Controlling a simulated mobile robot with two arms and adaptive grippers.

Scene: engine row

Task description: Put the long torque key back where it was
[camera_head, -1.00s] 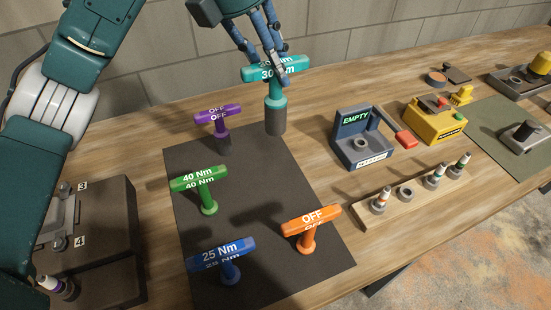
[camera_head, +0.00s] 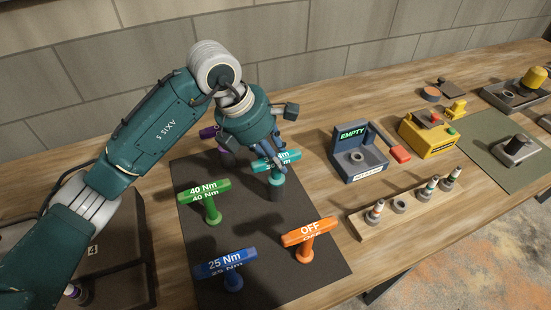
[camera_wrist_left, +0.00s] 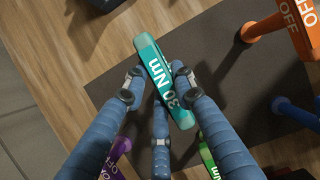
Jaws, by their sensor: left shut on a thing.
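On the mat stand a green 40 Nm key (camera_head: 207,198), a blue 25 Nm key (camera_head: 228,264) and an orange OFF key (camera_head: 308,238). A purple key (camera_head: 208,133) is mostly hidden behind my gripper.
Right of the mat stand a grey tester reading EMPTY (camera_head: 353,165) with a red handle, and a wooden rack (camera_head: 385,226) with several small pieces. A yellow box (camera_head: 425,136) and a green mat (camera_head: 478,135) lie farther right. Wood behind the mat is bare.

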